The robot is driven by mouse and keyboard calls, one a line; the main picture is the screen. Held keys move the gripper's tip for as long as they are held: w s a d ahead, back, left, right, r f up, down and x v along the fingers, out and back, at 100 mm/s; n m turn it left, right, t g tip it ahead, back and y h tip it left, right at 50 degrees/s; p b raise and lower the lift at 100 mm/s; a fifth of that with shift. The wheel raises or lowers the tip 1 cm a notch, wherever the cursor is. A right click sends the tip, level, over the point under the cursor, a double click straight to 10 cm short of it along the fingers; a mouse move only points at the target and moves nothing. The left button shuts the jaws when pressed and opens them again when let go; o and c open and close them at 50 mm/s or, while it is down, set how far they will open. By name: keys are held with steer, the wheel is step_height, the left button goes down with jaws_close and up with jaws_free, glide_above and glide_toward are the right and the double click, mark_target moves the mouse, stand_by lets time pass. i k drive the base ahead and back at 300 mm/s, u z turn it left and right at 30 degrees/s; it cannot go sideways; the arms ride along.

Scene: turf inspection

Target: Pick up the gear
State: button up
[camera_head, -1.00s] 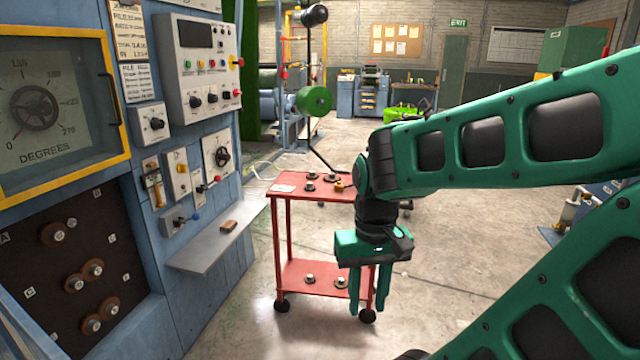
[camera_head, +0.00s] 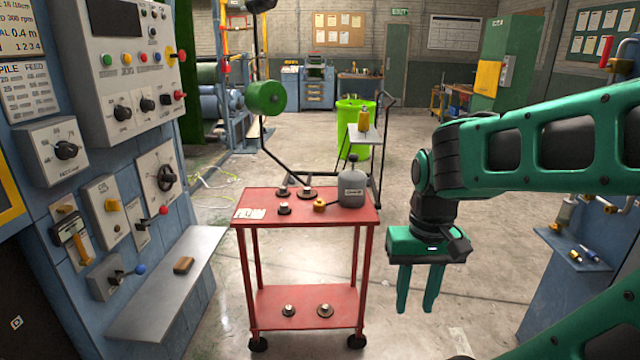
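Several small round pieces with metal hubs, which look like gears, are on the red cart. On the top shelf are a brownish gear (camera_head: 308,194), a dark gear (camera_head: 283,192) and another dark gear (camera_head: 284,209). The lower shelf holds a gear at left (camera_head: 289,310) and a brownish gear at right (camera_head: 325,311). Their teeth are too small to make out. My gripper (camera_head: 416,308) points down to the right of the cart in the picture, apart from it. Its two fingers are spread with nothing between them.
The red cart (camera_head: 263,232) also carries a grey canister (camera_head: 352,182), a yellow-tipped part (camera_head: 320,205) and a paper label. A grey ledge (camera_head: 150,310) with a brown block (camera_head: 184,265) juts from the control panel at left. Open floor lies right of the cart.

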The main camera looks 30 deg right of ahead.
mark_target(283, 192)
steer(key=z, duration=0.45)
steer(key=i, duration=2)
steer(key=u, duration=0.05)
